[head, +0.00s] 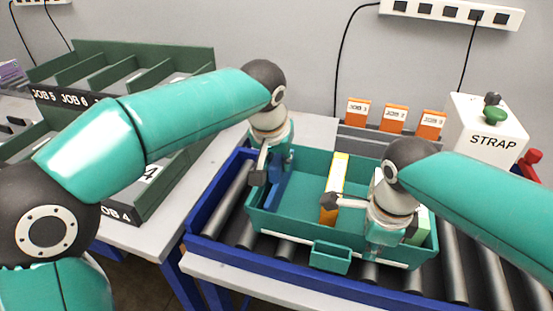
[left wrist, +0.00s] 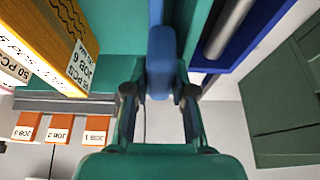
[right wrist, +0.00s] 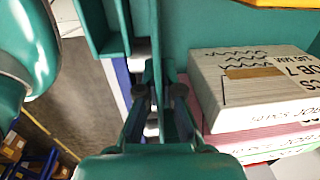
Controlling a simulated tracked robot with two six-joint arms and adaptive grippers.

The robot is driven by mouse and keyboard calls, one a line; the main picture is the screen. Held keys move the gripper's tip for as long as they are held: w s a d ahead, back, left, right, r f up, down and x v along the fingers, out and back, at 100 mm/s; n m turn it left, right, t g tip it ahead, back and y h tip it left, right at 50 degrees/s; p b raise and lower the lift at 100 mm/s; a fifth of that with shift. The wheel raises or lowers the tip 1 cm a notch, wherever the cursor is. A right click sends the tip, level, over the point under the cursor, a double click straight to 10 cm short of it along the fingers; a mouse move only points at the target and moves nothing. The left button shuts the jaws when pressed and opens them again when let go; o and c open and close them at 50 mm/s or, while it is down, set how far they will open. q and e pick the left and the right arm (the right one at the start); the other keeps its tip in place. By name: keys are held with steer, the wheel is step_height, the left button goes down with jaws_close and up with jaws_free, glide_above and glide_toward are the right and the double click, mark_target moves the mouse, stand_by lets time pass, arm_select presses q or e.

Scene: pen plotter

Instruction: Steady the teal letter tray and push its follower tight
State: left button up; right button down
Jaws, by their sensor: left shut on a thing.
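The teal letter tray (head: 300,205) sits on a roller conveyor. Its blue follower (head: 277,188) stands at the tray's left end, apart from the orange-yellow packet (head: 335,185) further right, with bare tray floor between. My left gripper (head: 262,172) is shut on the follower; the left wrist view shows the blue follower (left wrist: 160,65) between its fingers. My right gripper (head: 374,248) is at the tray's front wall towards the right. In the right wrist view its fingers (right wrist: 159,95) straddle the teal wall; whether they press on it is unclear.
A white packet marked JOB 7 (right wrist: 250,85) and a pink one (right wrist: 265,140) are in the tray's right part. The STRAP machine (head: 485,135) stands behind on the right. Orange job cards (head: 394,118) stand behind the tray. A green sorting rack (head: 130,65) is at left.

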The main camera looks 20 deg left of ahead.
arm_select(q)
steer(key=d, duration=0.4)
steer(key=o, duration=0.9)
steer(key=shift+r, duration=0.1)
steer(key=v, duration=1.1)
steer(key=shift+s+r, duration=0.25)
steer(key=shift+r, duration=0.1)
